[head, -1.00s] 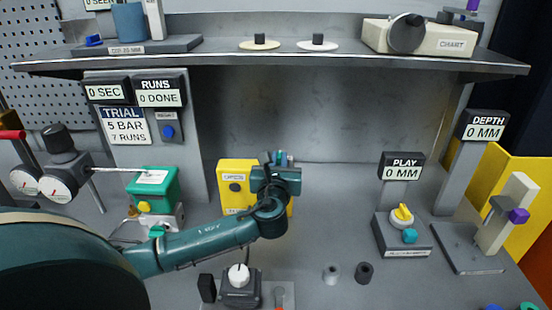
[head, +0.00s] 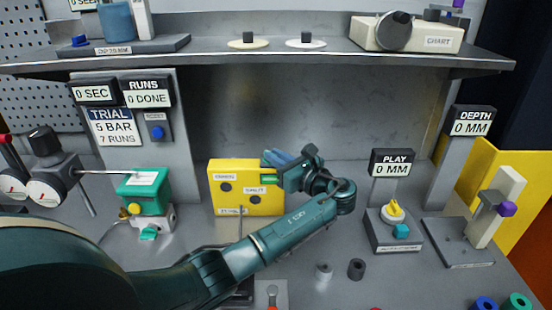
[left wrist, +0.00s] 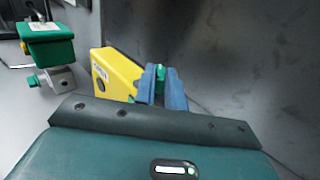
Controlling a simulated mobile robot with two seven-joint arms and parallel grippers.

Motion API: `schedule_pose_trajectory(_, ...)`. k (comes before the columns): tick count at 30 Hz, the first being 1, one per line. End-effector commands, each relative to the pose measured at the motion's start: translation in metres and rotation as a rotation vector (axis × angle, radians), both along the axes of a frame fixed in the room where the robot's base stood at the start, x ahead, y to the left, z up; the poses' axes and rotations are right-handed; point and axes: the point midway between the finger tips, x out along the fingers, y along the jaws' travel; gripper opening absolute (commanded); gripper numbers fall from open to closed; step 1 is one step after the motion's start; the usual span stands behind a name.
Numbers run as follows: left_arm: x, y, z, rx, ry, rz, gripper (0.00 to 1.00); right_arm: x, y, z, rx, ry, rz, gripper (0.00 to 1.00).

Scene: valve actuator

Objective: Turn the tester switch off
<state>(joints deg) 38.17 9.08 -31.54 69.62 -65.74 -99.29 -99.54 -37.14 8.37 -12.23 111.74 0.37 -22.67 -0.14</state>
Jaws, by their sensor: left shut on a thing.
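The yellow box (head: 224,199), which I take for the tester, stands on the bench below the shelf. Its front has dark round sockets and small labels, too small to read surely. My left gripper (head: 273,168) reaches it from the right, with its blue fingers at the box's upper right. In the left wrist view the fingers (left wrist: 160,82) are closed around a small green piece (left wrist: 160,76) beside the yellow box (left wrist: 118,73). This looks like the switch, and the fingers hide most of it. My right gripper is not in view.
A green-topped valve unit (head: 146,188) stands left of the box. A play stand (head: 392,230) with a yellow knob and a depth stand (head: 456,251) are at right. The shelf edge (head: 300,63) runs above.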

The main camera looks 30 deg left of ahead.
Motion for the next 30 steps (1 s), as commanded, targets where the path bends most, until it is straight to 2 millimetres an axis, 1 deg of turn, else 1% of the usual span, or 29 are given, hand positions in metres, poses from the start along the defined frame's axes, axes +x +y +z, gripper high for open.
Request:
schedule_pose_trajectory(7,0.0019,0.0004,0.0015,0.001,-0.003,0.058,0.0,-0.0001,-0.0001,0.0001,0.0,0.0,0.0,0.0)
schedule_pose_trajectory(20,0.002,0.0009,0.0018,0.001,-0.004,0.067,0.0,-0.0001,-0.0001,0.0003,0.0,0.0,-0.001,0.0)
schedule_pose_trajectory(21,0.0021,0.001,0.0018,0.002,-0.005,0.067,0.14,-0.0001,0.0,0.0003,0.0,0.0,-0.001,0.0)
schedule_pose_trajectory(28,0.0018,0.0006,0.001,0.001,-0.002,0.066,0.32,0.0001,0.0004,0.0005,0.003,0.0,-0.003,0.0)
schedule_pose_trajectory(30,0.0018,0.0005,0.0008,0.0,-0.002,0.066,0.34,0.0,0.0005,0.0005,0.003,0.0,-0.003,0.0)
